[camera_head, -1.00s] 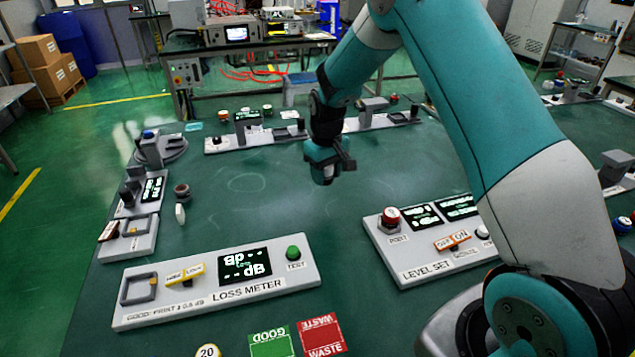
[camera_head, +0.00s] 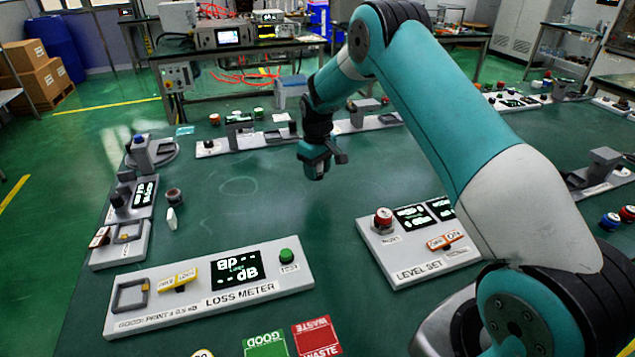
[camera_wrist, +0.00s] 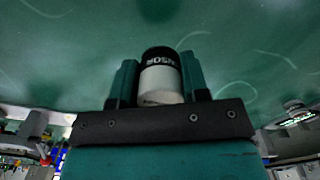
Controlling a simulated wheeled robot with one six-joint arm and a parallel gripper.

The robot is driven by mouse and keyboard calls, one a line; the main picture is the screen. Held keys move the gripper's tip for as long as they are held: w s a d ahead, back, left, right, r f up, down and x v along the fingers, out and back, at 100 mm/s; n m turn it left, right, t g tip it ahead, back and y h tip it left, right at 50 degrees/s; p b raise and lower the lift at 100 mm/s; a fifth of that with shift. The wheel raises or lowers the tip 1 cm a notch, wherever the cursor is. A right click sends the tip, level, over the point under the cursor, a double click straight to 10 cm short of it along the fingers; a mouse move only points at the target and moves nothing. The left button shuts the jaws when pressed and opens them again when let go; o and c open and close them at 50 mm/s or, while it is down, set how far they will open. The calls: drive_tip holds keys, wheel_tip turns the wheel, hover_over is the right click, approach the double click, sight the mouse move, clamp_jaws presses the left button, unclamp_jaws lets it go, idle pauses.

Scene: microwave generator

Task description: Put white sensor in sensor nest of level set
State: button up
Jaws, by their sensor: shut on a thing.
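My gripper (camera_head: 318,165) hangs over the open middle of the green table, behind the level set and apart from it. In the wrist view my gripper (camera_wrist: 158,75) is shut on the white sensor (camera_wrist: 160,84), a white cylinder with a black band bearing partly readable white letters. The sensor cannot be made out in the head view. The level set (camera_head: 405,273) is a light grey panel at the right, with a red button (camera_head: 383,220), dark displays and an orange-white switch (camera_head: 446,241). My arm covers its right part, and I see no sensor nest on the visible part.
The loss meter (camera_head: 212,311) lies at front left, with green and red cards (camera_head: 317,337) beside it. A small white piece (camera_head: 172,219) and a dark round part (camera_head: 174,196) stand at left. Other panels line the back and left edges. The table middle is clear.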

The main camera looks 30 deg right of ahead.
sight(317, 193)
drive_tip(key=shift+f+p, duration=0.3)
drive_tip(key=shift+f, duration=2.4)
drive_tip(key=o, duration=1)
drive_tip(key=shift+f, duration=0.1)
drive_tip(key=shift+c, duration=0.2)
